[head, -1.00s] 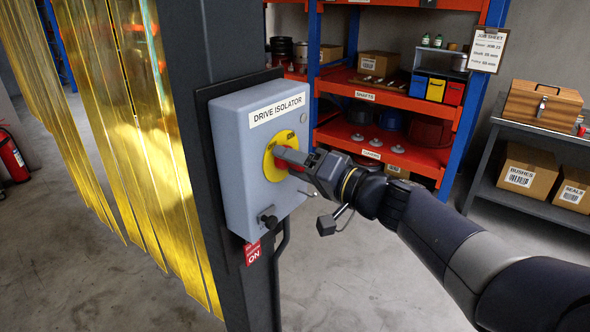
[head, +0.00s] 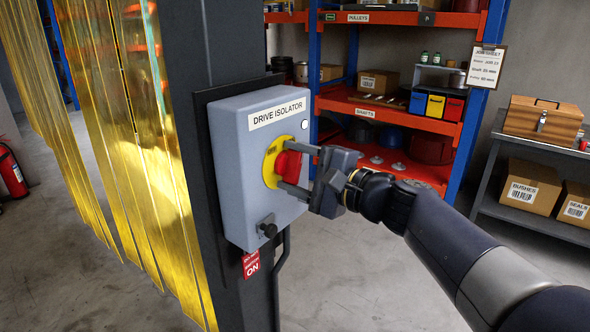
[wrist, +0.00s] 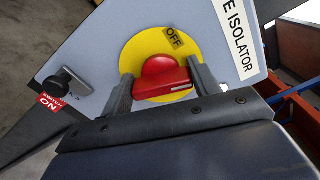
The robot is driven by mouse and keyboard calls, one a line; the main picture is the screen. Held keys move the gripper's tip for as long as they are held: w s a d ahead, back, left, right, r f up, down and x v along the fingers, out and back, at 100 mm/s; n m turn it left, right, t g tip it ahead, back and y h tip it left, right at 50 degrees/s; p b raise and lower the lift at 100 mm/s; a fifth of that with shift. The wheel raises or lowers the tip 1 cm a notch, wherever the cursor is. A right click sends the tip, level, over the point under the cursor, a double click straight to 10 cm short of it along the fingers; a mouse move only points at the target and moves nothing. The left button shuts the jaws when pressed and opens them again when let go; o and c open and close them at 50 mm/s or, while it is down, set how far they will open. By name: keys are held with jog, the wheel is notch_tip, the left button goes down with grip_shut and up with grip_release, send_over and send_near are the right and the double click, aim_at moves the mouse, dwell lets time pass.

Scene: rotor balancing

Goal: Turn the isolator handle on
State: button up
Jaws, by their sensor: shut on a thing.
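The grey drive isolator box (head: 240,160) is fixed to a dark column. Its red handle (head: 289,163) sits on a round yellow plate (head: 270,165) on the box front. My gripper (head: 300,168) is at the handle, with one finger above it and one below. In the wrist view the red handle (wrist: 162,78) lies between the two fingers, and my gripper (wrist: 163,88) is shut on it. The OFF label (wrist: 174,39) shows on the yellow plate. An ON label is not visible. A small round lamp (head: 304,124) on the box looks white.
A black knob (head: 268,228) sticks out low on the box, with a red tag (head: 250,264) hanging beneath. Yellow strip curtains (head: 135,150) hang at left. Orange shelves (head: 400,120) and a grey bench (head: 520,150) stand behind my arm.

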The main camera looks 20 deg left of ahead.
jog(key=m+p, duration=0.1)
jog(key=m, duration=0.4)
jog(key=shift+m, duration=0.4)
dwell(0.3)
jog(key=o, duration=1)
jog(key=shift+d, duration=0.1)
jog(key=b+v, duration=0.1)
jog(key=v, duration=0.9)
jog(key=shift+s+d, duration=0.15)
jog(key=shift+d, duration=0.15)
jog(key=shift+a, duration=0.1)
jog(key=p+x, duration=0.1)
jog(key=x, duration=0.9)
jog(key=shift+w+a, duration=0.2)
jog(key=shift+a, duration=0.1)
